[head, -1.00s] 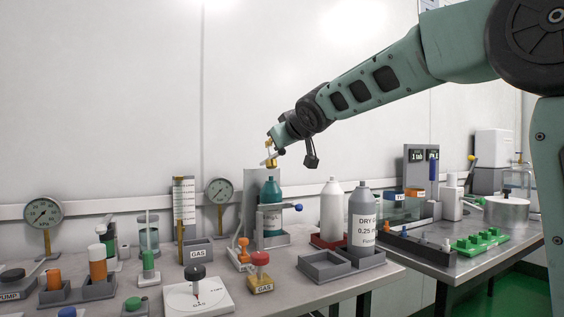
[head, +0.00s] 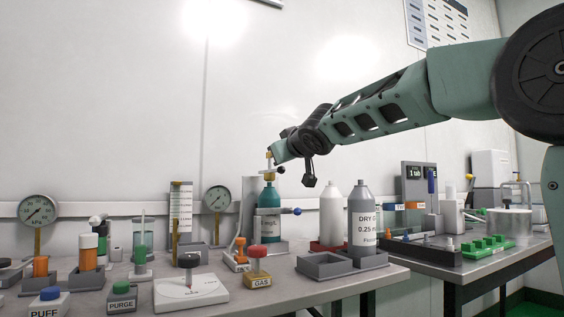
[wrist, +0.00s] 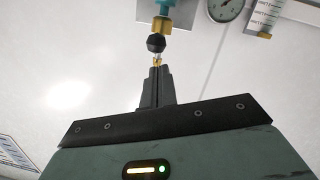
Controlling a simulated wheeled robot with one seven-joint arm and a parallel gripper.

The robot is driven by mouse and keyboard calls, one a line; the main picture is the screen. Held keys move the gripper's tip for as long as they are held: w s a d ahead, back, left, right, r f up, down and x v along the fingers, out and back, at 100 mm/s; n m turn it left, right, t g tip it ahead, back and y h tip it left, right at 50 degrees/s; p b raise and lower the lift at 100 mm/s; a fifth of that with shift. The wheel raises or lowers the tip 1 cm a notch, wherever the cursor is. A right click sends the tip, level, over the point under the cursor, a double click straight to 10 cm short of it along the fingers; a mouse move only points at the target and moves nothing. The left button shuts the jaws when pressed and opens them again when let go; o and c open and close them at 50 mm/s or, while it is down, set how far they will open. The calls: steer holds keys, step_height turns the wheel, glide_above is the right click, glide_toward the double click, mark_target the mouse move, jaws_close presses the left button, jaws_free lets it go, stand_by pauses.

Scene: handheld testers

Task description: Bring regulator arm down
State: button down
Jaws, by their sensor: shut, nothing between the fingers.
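The regulator is a yellow fitting (head: 269,173) on top of a teal bottle (head: 270,197), which stands in a grey holder at the back of the bench. A small dark knob (head: 281,170) shows at its right side; it looks like the end of the regulator arm. In the wrist view the black knob (wrist: 156,43) lies just beyond my fingertips, with the yellow fitting (wrist: 160,22) behind it. My gripper (wrist: 156,67) is shut and empty, with its tips close to the knob; I cannot tell whether they touch. In the head view my gripper (head: 272,155) is just above the regulator.
A blue-knobbed lever (head: 297,211) sticks out right of the teal bottle. White (head: 331,215) and grey (head: 362,220) bottles stand farther right. Gauges (head: 217,199), labelled buttons and a white dial plate (head: 190,292) crowd the left. An empty grey tray (head: 322,266) is in front.

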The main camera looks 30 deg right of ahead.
steer(key=shift+s+f+b, duration=0.15)
steer(key=shift+f+b, duration=0.65)
steer(key=shift+b, duration=0.7)
steer(key=shift+f+b, duration=0.25)
steer(key=shift+b, duration=0.15)
